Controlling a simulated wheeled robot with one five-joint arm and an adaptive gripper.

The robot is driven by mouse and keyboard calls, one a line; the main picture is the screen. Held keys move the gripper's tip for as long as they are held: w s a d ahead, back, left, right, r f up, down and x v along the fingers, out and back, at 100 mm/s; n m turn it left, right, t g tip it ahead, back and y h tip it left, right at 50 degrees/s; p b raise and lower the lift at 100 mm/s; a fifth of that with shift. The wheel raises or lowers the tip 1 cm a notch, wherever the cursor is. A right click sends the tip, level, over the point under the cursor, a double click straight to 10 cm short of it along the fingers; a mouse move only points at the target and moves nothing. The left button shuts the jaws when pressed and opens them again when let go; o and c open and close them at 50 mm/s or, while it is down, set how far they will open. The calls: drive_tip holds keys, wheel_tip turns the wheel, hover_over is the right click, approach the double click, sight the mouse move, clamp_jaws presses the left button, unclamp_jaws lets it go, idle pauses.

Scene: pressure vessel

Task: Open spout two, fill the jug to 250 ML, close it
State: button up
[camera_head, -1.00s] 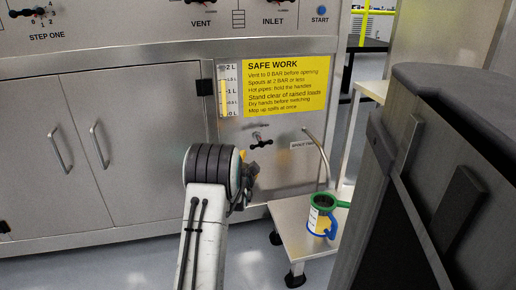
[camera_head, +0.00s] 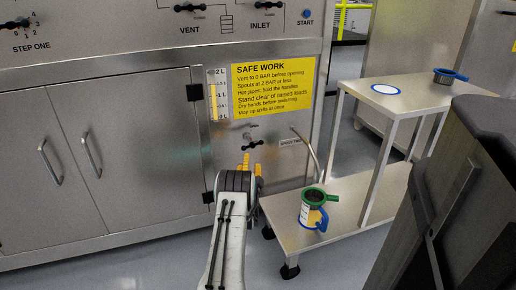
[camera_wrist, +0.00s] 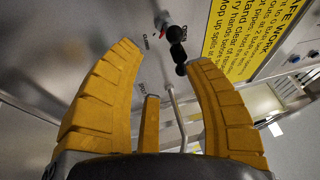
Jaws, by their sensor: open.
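The spout's black valve handle (camera_head: 252,145) sits on the vessel's front panel, below the yellow sign. In the wrist view the handle (camera_wrist: 178,52) lies ahead of my fingertips, between open and close markings. A bent metal spout pipe (camera_head: 307,150) comes out right of it, beside a label too small to read.
A steel cart has a low shelf (camera_head: 345,212) and a higher top (camera_head: 400,97). A blue-rimmed white disc (camera_head: 386,89) and a blue-handled pan (camera_head: 447,76) rest on top. A level gauge (camera_head: 219,95) is left of the safety sign (camera_head: 272,90). Cabinet doors fill the left.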

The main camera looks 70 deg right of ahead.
sight(249, 147)
drive_tip(key=shift+r+b+x, duration=0.3)
drive_tip(key=shift+b+x, duration=0.85)
drive_tip(key=shift+x, duration=0.05)
drive_tip(key=shift+r+b+x, duration=0.25)
drive_tip(key=shift+b+x, duration=0.85)
drive_tip(key=shift+x, duration=0.1)
drive_tip(key=shift+r+b+x, duration=0.3)
drive_tip(key=shift+b+x, duration=0.85)
drive_tip(key=shift+x, duration=0.05)
drive_tip(key=shift+o, duration=0.2)
drive_tip(key=shift+a, duration=0.1)
clamp_jaws()
